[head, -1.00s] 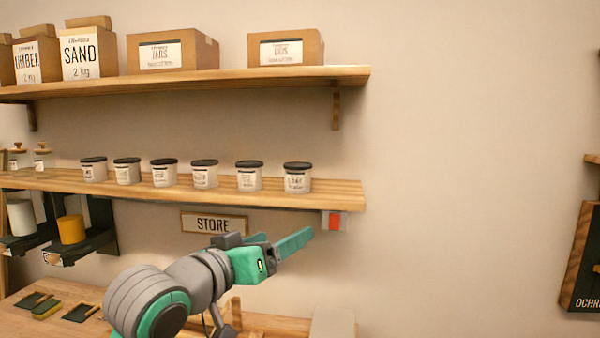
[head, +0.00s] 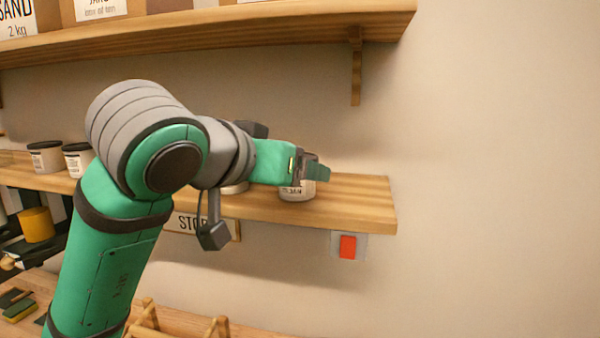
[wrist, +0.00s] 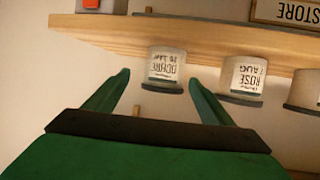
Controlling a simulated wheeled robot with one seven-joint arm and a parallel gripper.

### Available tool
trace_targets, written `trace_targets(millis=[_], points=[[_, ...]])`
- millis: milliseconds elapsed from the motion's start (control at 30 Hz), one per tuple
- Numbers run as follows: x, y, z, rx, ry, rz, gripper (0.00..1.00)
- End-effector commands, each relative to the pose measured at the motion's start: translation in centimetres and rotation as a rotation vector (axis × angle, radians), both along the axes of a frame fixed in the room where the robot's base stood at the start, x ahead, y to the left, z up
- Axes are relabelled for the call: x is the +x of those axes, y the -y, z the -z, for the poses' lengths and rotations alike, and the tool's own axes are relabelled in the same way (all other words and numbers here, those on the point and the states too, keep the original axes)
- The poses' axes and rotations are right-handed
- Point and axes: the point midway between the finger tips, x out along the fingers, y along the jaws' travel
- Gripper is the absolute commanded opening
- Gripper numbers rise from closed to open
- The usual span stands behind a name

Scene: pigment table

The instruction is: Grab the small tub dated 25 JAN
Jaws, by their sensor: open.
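A small white tub with a dark lid (wrist: 165,68) stands on the lower shelf, nearest its right end. The wrist view is upside down; its label reads OCHRE and a JAN date, with the day number too blurred to be sure. In the head view the same tub (head: 296,193) is partly hidden behind my gripper (head: 318,171). My gripper is open and empty. In the wrist view its fingertips (wrist: 160,78) lie either side of the tub, apart from it; I cannot tell how far the tub is beyond them.
A ROSE tub marked AUG (wrist: 243,75) stands beside it, close to one finger in the wrist view. More tubs (head: 78,160) stand along the lower shelf (head: 360,200). An upper shelf (head: 300,30) with boxes is overhead. A red switch (head: 347,246) is below the shelf end.

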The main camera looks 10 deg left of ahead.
Motion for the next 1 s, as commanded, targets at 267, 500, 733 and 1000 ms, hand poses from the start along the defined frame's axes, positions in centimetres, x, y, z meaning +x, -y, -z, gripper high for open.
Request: trace_targets(millis=[267, 500, 733, 1000], points=[[3.0, 0.5, 1.1, -0.001, 0.0, 0.001, 0.76], [5.1, 0.6, 1.3, -0.002, 0.0, 0.002, 0.76], [8.0, 1.3, 1.9, 0.0, 0.0, 0.009, 0.76], [8.5, 1.0, 2.1, 0.0, 0.002, 0.004, 0.76]])
